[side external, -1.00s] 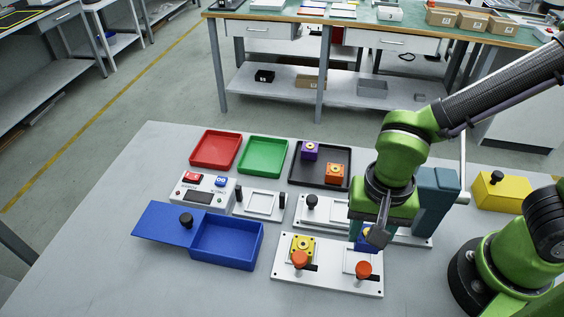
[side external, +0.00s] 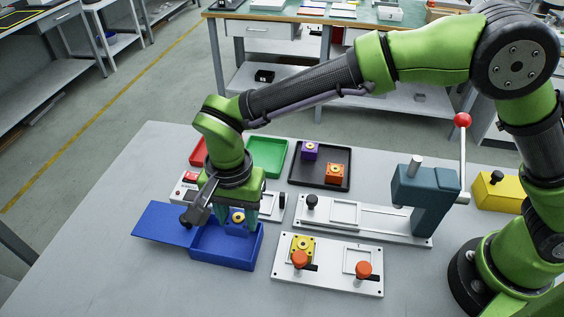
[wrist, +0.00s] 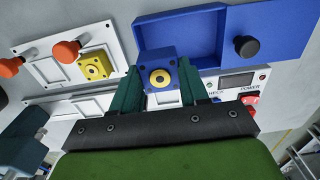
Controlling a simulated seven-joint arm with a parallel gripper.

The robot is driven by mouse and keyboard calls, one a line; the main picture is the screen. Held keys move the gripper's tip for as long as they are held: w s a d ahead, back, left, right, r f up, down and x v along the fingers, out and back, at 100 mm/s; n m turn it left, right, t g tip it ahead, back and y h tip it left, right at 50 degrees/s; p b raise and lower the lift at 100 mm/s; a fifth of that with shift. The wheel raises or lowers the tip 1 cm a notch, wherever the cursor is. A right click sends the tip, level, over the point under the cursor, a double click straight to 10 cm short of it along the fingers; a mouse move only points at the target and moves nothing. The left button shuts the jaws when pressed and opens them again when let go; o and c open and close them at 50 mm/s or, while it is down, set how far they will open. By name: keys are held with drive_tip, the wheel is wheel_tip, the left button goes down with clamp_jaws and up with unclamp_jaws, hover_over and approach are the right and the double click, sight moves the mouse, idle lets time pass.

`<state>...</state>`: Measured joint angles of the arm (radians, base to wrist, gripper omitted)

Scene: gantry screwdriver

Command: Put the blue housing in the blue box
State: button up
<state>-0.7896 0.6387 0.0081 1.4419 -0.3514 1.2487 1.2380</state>
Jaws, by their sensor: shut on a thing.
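The blue housing (side external: 238,217), a small block with a yellow ring on top, is between the fingers of my gripper (side external: 238,219). In the wrist view the blue housing (wrist: 160,76) shows between both green fingers of my gripper (wrist: 158,88), which is shut on it. The blue box (side external: 222,256) is open, with its lid (side external: 165,222) slid or laid out to the left, a black knob on it. The housing is over the box's right rear part; whether it touches the floor cannot be told. The box (wrist: 183,40) also shows behind the housing in the wrist view.
A white fixture plate (side external: 330,283) with a yellow housing (side external: 303,246) and two orange knobs stands right of the box. Red (side external: 197,155) and green (side external: 267,155) trays and a black tray (side external: 320,180) lie behind. A blue-grey press (side external: 425,200) stands at right.

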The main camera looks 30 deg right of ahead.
drive_tip(key=shift+w+a+f, duration=0.15)
drive_tip(key=shift+f, duration=2.85)
drive_tip(key=shift+f, duration=0.6)
drive_tip(key=o, duration=1.2)
drive_tip(key=c, duration=0.3)
drive_tip(key=shift+o, duration=0.4)
drive_tip(key=shift+r, duration=4.1)
